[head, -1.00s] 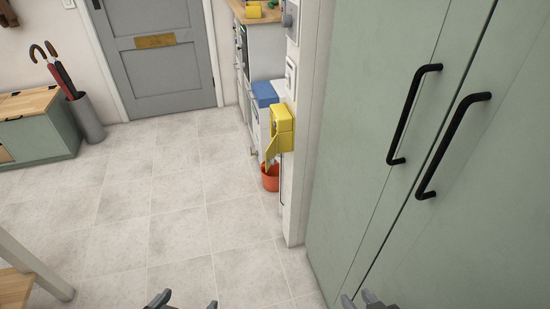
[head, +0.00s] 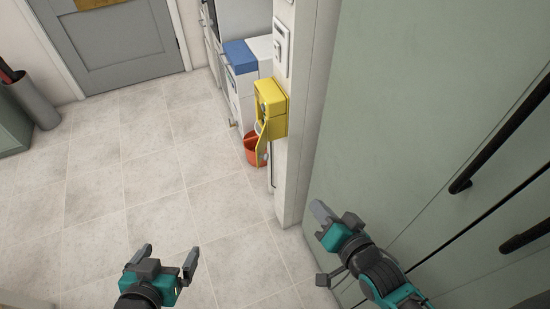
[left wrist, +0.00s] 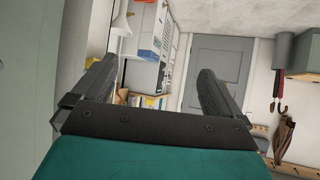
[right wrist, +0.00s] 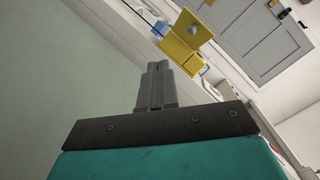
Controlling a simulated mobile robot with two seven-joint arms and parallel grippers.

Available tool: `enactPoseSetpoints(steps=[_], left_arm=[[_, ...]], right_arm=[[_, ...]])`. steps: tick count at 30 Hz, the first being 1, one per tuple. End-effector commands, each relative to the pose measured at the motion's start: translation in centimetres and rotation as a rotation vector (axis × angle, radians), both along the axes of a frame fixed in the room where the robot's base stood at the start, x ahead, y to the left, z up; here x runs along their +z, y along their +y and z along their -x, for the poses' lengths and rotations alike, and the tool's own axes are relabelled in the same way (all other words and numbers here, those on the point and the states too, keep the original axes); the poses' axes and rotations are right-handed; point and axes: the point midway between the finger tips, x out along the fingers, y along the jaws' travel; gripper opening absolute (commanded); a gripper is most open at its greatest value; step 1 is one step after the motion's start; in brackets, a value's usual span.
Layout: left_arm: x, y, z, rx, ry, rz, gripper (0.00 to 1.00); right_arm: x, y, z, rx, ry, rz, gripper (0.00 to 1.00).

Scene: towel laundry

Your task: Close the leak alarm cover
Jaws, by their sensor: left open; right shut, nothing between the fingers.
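The yellow leak alarm box (head: 272,104) is fixed to the side of a white wall post in the head view. The yellow alarm also shows beyond the fingertips in the right wrist view (right wrist: 181,53). My right gripper (head: 321,213) is shut and empty, to the right of and nearer than the alarm, apart from it. Its closed fingers show in the right wrist view (right wrist: 155,72). My left gripper (head: 166,258) is open and empty over the floor, well left of the alarm.
A red-orange bucket (head: 250,150) stands on the floor below the alarm. A white unit with a blue top (head: 239,56) is behind it. Tall green cupboard doors (head: 420,110) with black handles stand close at the right. The tiled floor at the left is clear.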

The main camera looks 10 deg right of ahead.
Motion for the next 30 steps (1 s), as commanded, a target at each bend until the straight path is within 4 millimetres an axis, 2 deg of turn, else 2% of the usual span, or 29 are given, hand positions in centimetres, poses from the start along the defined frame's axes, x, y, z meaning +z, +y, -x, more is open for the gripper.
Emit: enactPoseSetpoints(steps=[1, 6, 12, 20, 23, 30], left_arm=[[-0.8, -0.1, 0.2, -0.001, 0.004, 0.003, 1.0], [-1.7, -0.4, 0.1, -0.003, 0.011, 0.011, 1.0], [-1.9, -0.8, -0.2, -0.013, 0.004, 0.018, 1.0], [-1.6, -1.1, -0.6, -0.02, -0.006, 0.02, 1.0], [-1.8, -1.1, -0.6, -0.021, -0.005, 0.021, 1.0], [-2.4, -1.2, -0.7, -0.022, -0.004, 0.023, 1.0]], right_arm=[[-0.5, 0.1, -0.5, -0.023, -0.013, -0.098, 0.0], [-0.3, 0.3, -1.7, -0.085, -0.044, -0.446, 0.0], [0.2, 0.4, -2.4, -0.11, -0.057, -0.732, 0.0], [0.4, 0.6, -3.4, -0.113, -0.058, -0.829, 0.0], [0.3, 1.0, -4.8, -0.113, -0.059, -0.828, 0.0], [0.1, 2.4, -9.5, -0.113, -0.06, -0.827, 0.0]])
